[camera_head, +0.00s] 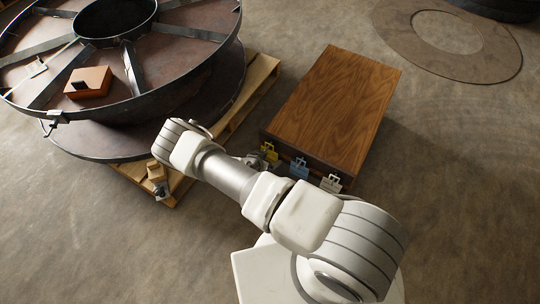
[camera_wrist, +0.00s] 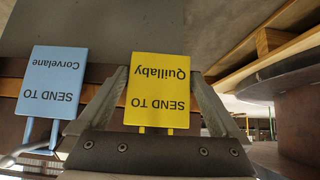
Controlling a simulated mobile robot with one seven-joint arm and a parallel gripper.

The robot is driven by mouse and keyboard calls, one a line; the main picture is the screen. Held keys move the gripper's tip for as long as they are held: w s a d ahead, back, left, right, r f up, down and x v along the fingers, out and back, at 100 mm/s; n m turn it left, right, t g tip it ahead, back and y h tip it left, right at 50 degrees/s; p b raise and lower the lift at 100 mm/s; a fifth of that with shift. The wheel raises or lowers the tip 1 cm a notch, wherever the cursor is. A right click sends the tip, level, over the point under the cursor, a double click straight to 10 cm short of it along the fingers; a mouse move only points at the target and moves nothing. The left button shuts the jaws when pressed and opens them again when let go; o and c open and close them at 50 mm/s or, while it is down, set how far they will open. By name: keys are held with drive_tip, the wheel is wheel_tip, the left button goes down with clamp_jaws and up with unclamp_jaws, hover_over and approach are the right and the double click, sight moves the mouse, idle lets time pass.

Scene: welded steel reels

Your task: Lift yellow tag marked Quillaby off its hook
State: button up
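The yellow tag marked Quillaby (camera_wrist: 158,85) appears upside down in the middle of the wrist view. In the head view the yellow tag (camera_head: 269,153) hangs at the left of a row on the wooden box's (camera_head: 340,105) near side. My gripper (camera_wrist: 160,75) is open, with one finger on each side of the tag. A narrow gap seems to show at the fingertips, but contact is hard to judge. The tag's two thin yellow legs run behind the dark palm edge; its hook is hidden. My arm partly covers the gripper in the head view.
A blue tag marked Corvelane (camera_wrist: 52,85) hangs close beside the yellow one. A white tag (camera_head: 331,183) hangs farther right. A large steel reel (camera_head: 190,85) on a wooden pallet (camera_head: 262,75) stands close on the left. Floor right of the box is clear.

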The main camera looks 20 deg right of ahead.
drive_tip(key=c, duration=0.9)
drive_tip(key=shift+r, duration=0.6)
drive_tip(key=shift+s+a, duration=0.1)
drive_tip(key=shift+a, duration=0.05)
drive_tip(key=shift+s+a+r+b, duration=0.2)
drive_tip(key=shift+s+a, duration=1.9)
drive_tip(key=shift+s+a+r+b, duration=0.15)
drive_tip(key=shift+s+a, duration=1.9)
drive_tip(key=shift+s, duration=0.05)
drive_tip(key=shift+w, duration=0.1)
